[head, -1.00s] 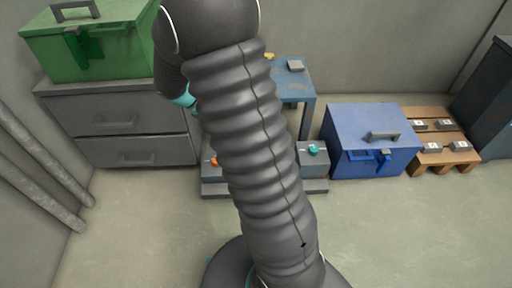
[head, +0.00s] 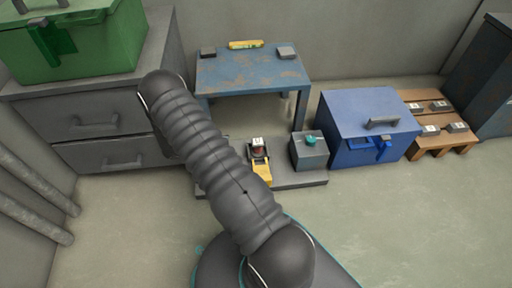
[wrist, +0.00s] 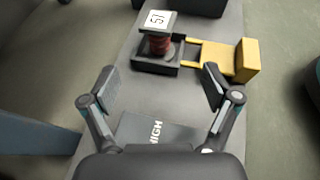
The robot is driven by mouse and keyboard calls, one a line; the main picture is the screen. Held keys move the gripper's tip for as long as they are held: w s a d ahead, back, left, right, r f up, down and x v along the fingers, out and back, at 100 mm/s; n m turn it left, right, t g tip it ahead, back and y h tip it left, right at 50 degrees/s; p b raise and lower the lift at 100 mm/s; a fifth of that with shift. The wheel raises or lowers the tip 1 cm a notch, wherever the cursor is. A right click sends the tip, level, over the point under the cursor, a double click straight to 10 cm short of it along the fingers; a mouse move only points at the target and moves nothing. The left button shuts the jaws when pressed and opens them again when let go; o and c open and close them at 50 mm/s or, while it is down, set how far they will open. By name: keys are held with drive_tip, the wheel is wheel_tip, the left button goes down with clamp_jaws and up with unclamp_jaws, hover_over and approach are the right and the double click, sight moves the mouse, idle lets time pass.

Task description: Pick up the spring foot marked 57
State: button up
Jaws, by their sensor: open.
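The spring foot marked 57 (wrist: 158,24) stands upright in a dark square holder at the top of the wrist view. It has a white label on top and a dark red coil below. It also shows in the head view (head: 258,143), on a low grey base beside my arm. A yellow forked piece (wrist: 235,58) reaches to the holder from its right. My gripper (wrist: 160,88) is open and empty, with the foot beyond its fingertips and apart from them. In the head view the gripper is hidden behind my arm.
A dark surface marked HIGH (wrist: 150,130) lies below my fingers. A grey box with a teal knob (head: 310,152) stands right of the foot. A blue chest (head: 365,125), a wooden pallet (head: 440,108) with several small blocks, and a blue table (head: 253,72) are nearby.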

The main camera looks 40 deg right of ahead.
approach(258, 143)
drive_tip(key=d+f, duration=0.2)
drive_tip(key=d, duration=0.1)
drive_tip(key=d+f, duration=0.1)
drive_tip(key=f, duration=0.1)
drive_tip(key=shift+s+d+b, duration=0.15)
drive_tip(key=shift+s+b, duration=0.2)
drive_tip(key=shift+r+b+x, duration=0.2)
drive_tip(key=shift+b+x, duration=0.15)
drive_tip(key=shift+x, duration=2.4)
drive_tip(key=shift+w+d, duration=0.1)
drive_tip(key=c, duration=1.6)
